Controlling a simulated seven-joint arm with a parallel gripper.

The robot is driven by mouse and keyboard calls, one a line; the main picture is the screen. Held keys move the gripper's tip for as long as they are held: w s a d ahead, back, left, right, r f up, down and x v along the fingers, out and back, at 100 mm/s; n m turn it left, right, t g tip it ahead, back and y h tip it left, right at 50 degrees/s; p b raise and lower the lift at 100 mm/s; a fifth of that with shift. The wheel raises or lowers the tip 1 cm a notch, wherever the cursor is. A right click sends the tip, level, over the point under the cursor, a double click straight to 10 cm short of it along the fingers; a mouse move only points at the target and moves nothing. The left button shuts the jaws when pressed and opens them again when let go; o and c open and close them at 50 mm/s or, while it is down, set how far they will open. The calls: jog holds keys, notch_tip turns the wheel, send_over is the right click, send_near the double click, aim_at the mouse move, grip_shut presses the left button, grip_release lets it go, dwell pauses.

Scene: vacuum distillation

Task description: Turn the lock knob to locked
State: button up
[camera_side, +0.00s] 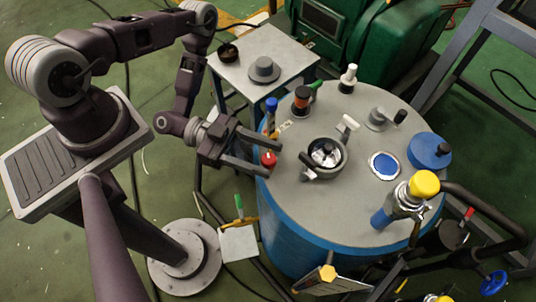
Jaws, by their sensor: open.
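A small red knob (268,159) sits at the left edge of the grey top of the round blue vessel (300,206). It is probably the lock knob, but no label or locked mark is readable. My gripper (274,159) reaches in from the left with its fingers apart. In this view the red knob shows between the two fingers near their tips. I cannot tell whether either finger touches it. The knob's base is partly hidden by the lower finger.
On the vessel top are a round sight port (326,152), a blue-glass port (385,165), a blue cap (429,150), a yellow-topped valve (424,184) and a black-and-orange fitting (301,98). A blue-topped valve (271,105) stands close behind my gripper. A grey side table (290,57) is behind.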

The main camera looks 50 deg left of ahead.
jog(key=shift+w+d, duration=0.3)
jog(key=shift+d, duration=0.3)
grip_shut()
jog(key=shift+w+m+g+h, duration=0.1)
jog(key=shift+m+g+h, duration=0.3)
jog(key=shift+m+g, duration=0.3)
jog(key=m+g, duration=0.1)
jog(key=g, duration=0.2)
jog(key=shift+m+h, duration=0.3)
jog(key=shift+h, duration=0.1)
grip_release()
